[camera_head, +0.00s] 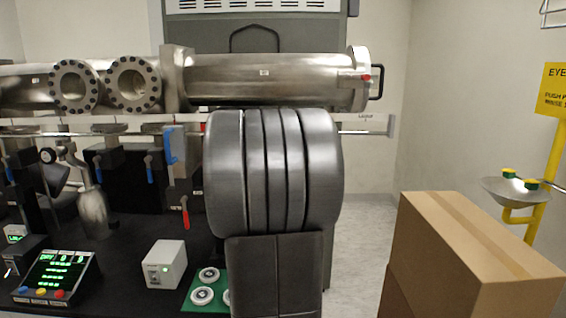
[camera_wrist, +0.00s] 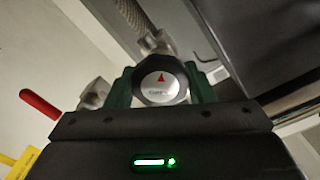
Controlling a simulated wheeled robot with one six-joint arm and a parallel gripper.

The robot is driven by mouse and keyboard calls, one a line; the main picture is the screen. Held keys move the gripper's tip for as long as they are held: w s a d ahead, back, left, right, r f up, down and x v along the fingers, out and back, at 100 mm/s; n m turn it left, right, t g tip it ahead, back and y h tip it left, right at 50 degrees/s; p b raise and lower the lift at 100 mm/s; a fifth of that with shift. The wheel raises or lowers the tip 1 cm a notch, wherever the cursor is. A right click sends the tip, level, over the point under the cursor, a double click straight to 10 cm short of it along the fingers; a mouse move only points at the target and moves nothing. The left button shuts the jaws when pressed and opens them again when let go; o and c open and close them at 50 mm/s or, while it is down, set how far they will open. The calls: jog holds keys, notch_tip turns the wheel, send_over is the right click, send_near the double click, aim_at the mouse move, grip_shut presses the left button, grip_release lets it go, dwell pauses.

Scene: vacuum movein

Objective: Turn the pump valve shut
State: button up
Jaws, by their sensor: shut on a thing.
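The pump valve's round knob (camera_wrist: 161,88) fills the middle of the wrist view, with a pale face, a dark rim and a red triangle near its top. My gripper (camera_wrist: 160,80) is shut on it, with one green-edged finger on each side. Metal fittings show beside and behind the knob. In the head view my own grey arm covers the middle, so the knob and gripper are hidden there.
A red lever (camera_wrist: 40,103) sticks out left of the gripper. A steel vacuum tube (camera_head: 265,80) runs across the back. A display box (camera_head: 58,276) and a white box (camera_head: 165,264) stand on the dark bench. Cardboard boxes (camera_head: 470,255) and an eyewash basin (camera_head: 516,191) are at right.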

jog(key=m+b, duration=0.2)
jog(key=m, duration=0.4)
jog(key=shift+f+m, duration=0.1)
jog(key=shift+m, duration=0.2)
jog(key=m, duration=0.3)
jog(key=shift+m+b, duration=0.3)
jog(key=shift+b, duration=0.1)
jog(key=m, duration=0.3)
jog(key=shift+m, duration=0.4)
jog(key=m+b, duration=0.1)
jog(key=m, duration=1.2)
jog(key=shift+m, duration=0.3)
jog(key=o, duration=1)
jog(key=shift+c, duration=0.2)
